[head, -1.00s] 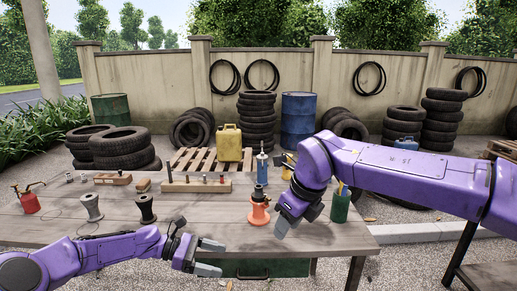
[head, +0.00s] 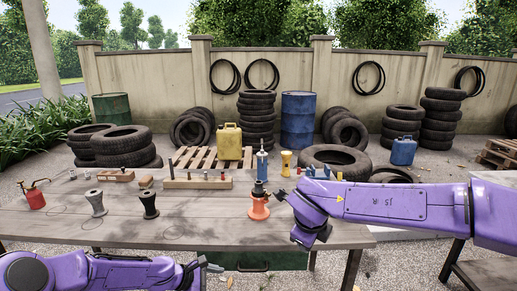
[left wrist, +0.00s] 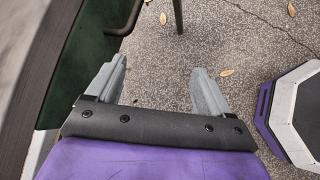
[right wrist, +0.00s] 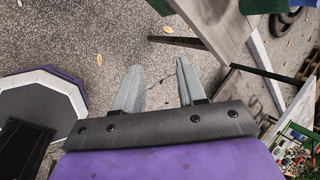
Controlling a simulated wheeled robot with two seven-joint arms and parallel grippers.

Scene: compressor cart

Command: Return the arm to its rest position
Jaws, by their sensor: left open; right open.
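My left gripper (left wrist: 158,85) is open and empty in the left wrist view, over paved ground beside a dark green panel. In the head view it is at the bottom, low in front of the table's front edge, and only a small part shows. My right gripper (right wrist: 158,82) is open and empty in the right wrist view, its fingers over paved ground with the table to the right. In the head view my right forearm crosses over the table's right end and its fingers are hidden. Neither gripper touches anything that I can see.
The wooden table (head: 200,235) holds an orange-based tool (head: 258,210) near my right wrist, a grey spool (head: 95,203), a dark spool (head: 149,203), a red oil can (head: 33,197) and a pegged wooden block (head: 197,183). Tyres and drums stand behind.

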